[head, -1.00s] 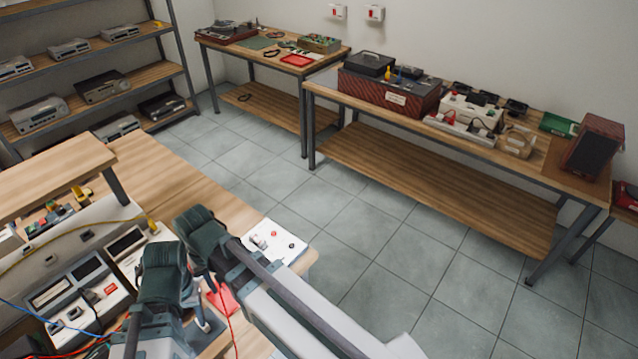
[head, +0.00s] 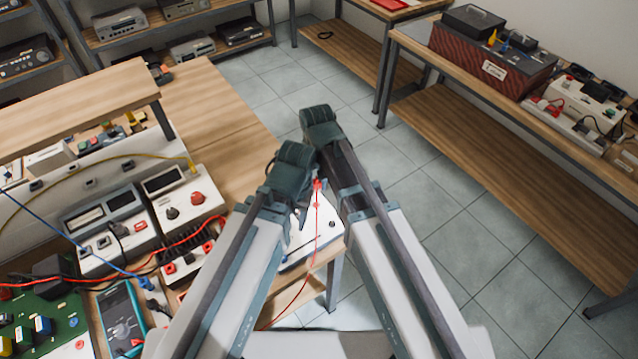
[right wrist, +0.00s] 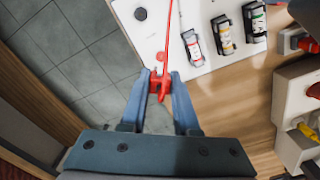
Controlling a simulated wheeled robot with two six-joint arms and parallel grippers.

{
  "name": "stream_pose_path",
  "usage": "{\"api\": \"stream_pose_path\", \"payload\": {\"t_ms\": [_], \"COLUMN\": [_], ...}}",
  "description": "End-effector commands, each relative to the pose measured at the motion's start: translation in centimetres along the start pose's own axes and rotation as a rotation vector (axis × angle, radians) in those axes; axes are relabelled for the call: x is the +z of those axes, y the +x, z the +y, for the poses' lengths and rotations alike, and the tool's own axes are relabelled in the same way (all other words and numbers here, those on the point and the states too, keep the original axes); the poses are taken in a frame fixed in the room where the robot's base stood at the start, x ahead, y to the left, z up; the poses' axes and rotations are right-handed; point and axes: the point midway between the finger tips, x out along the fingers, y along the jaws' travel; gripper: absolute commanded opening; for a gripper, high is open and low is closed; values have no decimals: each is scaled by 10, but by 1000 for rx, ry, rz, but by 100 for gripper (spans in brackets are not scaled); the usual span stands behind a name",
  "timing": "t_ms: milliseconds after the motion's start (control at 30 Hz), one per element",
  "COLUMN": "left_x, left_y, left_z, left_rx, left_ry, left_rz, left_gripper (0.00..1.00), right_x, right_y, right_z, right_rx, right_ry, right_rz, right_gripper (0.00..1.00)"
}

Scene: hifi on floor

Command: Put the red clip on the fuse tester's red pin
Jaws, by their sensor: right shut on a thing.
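My right gripper (right wrist: 160,78) is shut on a red clip (right wrist: 159,87), seen between its fingertips in the right wrist view. A thin red lead runs up from the clip in that view. The clip also shows small in the head view (head: 318,185), beside my folded right arm, with the red lead (head: 316,225) hanging down. The white panel I take for the fuse tester (head: 322,240) lies below, partly hidden by my arm. In the right wrist view the white panel (right wrist: 152,38) lies beyond the clip.
Three small labelled blocks (right wrist: 223,34) sit along the panel. Instruments with red and black knobs (head: 178,200), a green circuit board (head: 40,325) and loose leads crowd the bench at left. Wooden bench top (head: 210,115) is clear behind; tiled floor lies to the right.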

Motion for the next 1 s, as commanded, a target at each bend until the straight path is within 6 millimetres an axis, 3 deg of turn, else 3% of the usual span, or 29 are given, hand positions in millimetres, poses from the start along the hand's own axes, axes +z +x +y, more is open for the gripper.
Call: {"api": "stream_pose_path", "payload": {"t_ms": [33,367,1000], "left_x": [0,-1,-4], "left_y": [5,10,60], "left_z": [0,1,6], "left_rx": [0,0,0], "left_ry": [0,0,0], "left_rz": [0,0,0], "left_gripper": [50,50,50], "right_x": [-8,-6,-6], "right_y": [5,10,60], "right_z": [-3,-2,-2], "right_rx": [0,0,0], "right_ry": [-3,-3,-3], "right_rz": [0,0,0], "right_gripper": [0,0,0]}}
